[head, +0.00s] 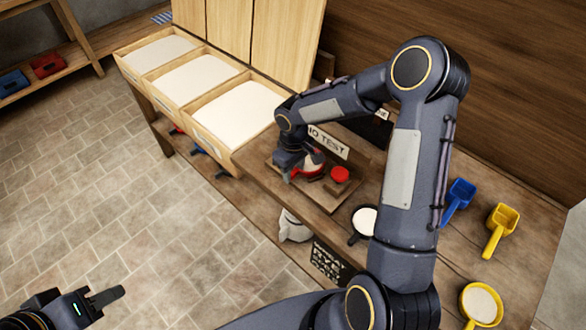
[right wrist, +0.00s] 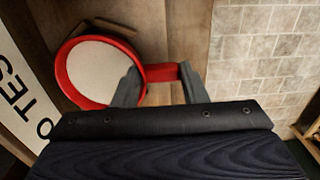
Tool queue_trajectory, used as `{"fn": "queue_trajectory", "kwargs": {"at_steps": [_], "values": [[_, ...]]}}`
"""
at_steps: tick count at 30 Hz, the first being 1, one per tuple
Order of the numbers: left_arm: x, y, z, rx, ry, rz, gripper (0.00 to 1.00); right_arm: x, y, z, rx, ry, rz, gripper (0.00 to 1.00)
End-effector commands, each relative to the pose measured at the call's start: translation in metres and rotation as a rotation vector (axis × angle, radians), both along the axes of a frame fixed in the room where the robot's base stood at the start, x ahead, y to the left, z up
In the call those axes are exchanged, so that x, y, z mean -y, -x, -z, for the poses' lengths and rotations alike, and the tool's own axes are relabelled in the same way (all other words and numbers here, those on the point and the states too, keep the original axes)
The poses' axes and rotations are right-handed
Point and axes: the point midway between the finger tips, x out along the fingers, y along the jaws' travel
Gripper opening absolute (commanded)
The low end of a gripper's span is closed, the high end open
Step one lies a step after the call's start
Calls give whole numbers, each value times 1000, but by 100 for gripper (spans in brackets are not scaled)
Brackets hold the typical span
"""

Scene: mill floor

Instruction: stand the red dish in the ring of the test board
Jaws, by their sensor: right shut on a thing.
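The red dish (head: 313,161) is round with a short handle and holds white powder. My right gripper (head: 295,171) is shut on its handle, which shows between the fingers in the right wrist view (right wrist: 161,72). The dish is at the test board (head: 315,198), below the sign. Its bowl looks about level. The ring is mostly hidden by the dish and gripper; I cannot tell whether the dish sits in it or above it. My left gripper (head: 106,297) is over the floor at the lower left, far from the board; its finger opening is unclear.
A small red round piece (head: 340,174) stands on the board right beside the dish. A sign (head: 328,142) stands behind. White-filled bins (head: 208,80) are at the left. A dark dish (head: 364,221), blue scoop (head: 460,195), yellow scoop (head: 502,222) and yellow dish (head: 481,304) lie right.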

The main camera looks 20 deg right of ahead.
Motion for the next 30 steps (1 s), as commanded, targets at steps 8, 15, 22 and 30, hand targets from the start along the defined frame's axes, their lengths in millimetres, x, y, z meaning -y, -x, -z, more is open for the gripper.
{"fn": "queue_trajectory", "kwargs": {"at_steps": [8,15,22,30], "values": [[0,0,0,0,0,0,36,0,0,-1,1,0,0,10],[0,0,-1,0,0,0,36,0,0,-1,1,0,0,60],[0,0,0,0,0,0,36,0,0,-1,1,0,0,64],[0,0,3,0,0,0,36,0,-1,-22,6,1,0,64]]}}
